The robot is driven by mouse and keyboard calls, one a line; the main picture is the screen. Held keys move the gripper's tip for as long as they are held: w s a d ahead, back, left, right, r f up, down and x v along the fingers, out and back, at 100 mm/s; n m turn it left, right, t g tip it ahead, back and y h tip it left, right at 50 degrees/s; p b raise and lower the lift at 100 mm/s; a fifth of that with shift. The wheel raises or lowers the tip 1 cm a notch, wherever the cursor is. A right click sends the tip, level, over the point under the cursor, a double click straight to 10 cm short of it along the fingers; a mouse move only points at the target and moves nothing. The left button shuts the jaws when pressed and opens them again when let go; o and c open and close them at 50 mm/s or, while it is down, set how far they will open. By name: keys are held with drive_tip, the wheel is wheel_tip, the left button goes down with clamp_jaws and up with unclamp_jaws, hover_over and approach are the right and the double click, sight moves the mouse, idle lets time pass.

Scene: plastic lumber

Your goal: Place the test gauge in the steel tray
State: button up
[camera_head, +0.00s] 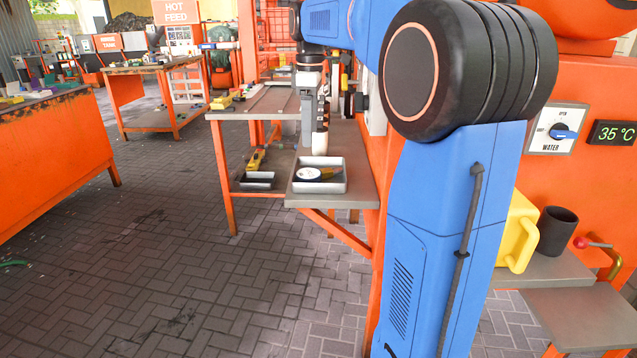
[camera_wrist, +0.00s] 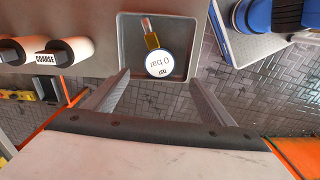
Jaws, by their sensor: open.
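The test gauge (camera_wrist: 159,64) has a round white dial reading "0 bar" and a brass stem. It lies inside the steel tray (camera_wrist: 182,36), with its dial near the tray edge closest to my gripper. In the head view the gauge (camera_head: 309,173) also shows inside the grey tray (camera_head: 320,188), at the end of the bench shelf. My gripper (camera_wrist: 160,77) is open and empty, with one finger on each side of the dial and apart from it. In the head view my gripper (camera_head: 307,138) hangs above the tray, partly against a pale cylinder.
A small dark tray (camera_head: 258,180) and a yellow tool (camera_head: 256,159) lie on the lower shelf at left. The brick floor (camera_head: 200,260) in front is clear.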

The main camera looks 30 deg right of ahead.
drive_tip(key=s+a+f+m+t, duration=0.1)
drive_tip(key=s+a+f+m, duration=0.2)
drive_tip(key=s+f, duration=0.3)
drive_tip(key=s+a+f+m+t, duration=0.2)
drive_tip(key=s+a+f, duration=0.3)
drive_tip(key=s, duration=0.9)
drive_tip(key=s+a+f+m+t, duration=0.1)
drive_tip(key=s+a+f+m, duration=0.4)
drive_tip(key=s+f, duration=0.4)
drive_tip(key=shift+s+f+t, duration=0.15)
drive_tip(key=shift+s+t, duration=0.15)
drive_tip(key=shift+s, duration=0.35)
drive_tip(key=shift+a, duration=0.1)
